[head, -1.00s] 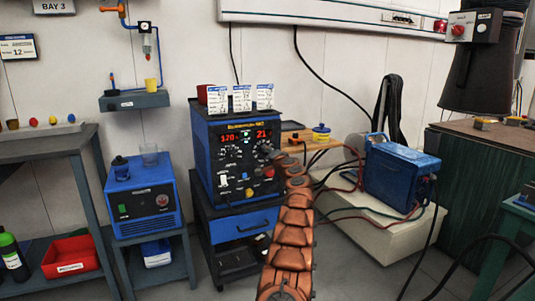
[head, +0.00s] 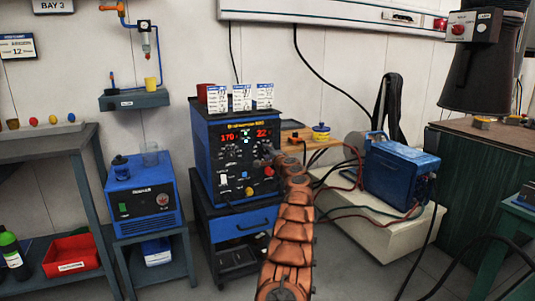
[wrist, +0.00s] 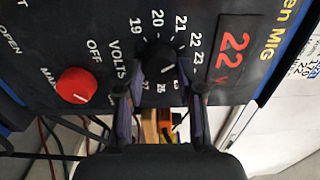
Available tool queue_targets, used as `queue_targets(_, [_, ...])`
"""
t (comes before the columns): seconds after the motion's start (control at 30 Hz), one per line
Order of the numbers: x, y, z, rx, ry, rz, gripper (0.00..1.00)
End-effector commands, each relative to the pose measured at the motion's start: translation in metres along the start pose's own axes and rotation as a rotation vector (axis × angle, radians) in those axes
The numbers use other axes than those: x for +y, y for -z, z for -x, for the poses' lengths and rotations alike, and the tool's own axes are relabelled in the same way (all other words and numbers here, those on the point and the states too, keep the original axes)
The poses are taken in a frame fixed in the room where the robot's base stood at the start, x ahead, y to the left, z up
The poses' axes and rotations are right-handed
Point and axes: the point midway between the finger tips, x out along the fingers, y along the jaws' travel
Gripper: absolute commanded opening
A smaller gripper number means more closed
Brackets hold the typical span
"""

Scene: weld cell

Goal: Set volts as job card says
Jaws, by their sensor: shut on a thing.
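The blue welder (head: 222,140) stands on a blue cart, its front panel facing me. Its red displays read 170 and 22 in the head view. In the wrist view the volts display (wrist: 232,55) reads 22. The black volts knob (wrist: 158,55) sits inside a printed scale. My gripper (wrist: 160,76) is shut on this knob, one finger on each side; in the head view my arm partly hides that spot. Three white cards (head: 241,97) stand on the welder; their print is too small to read surely there. Part of one card (wrist: 304,68) shows at the wrist view's right edge.
A red knob (wrist: 76,85) is beside the volts knob, near the word OFF. A red cup (head: 203,93) stands by the cards. A smaller blue unit (head: 142,199) stands left. Another blue machine (head: 400,175) with cables sits right on a pale bench (head: 385,232).

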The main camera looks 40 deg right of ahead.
Motion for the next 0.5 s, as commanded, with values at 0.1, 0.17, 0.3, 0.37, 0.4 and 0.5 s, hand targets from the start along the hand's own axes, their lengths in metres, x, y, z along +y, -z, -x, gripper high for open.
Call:
queue_targets(0.1, [-0.0023, 0.0, 0.0, 0.002, 0.003, 0.001, 0.02])
queue_targets(0.17, [-0.0023, 0.0001, 0.0, 0.002, 0.003, 0.001, 0.02])
queue_targets(0.3, [-0.0019, 0.0, 0.0, 0.001, 0.003, 0.001, 0.51])
queue_targets(0.37, [-0.0016, 0.0001, 0.0, 0.001, 0.002, 0.001, 0.57])
queue_targets(0.4, [-0.0014, 0.0001, 0.0, 0.001, 0.002, 0.001, 0.61])
queue_targets(0.5, [-0.0011, 0.0001, 0.0, 0.001, 0.002, 0.001, 0.62])
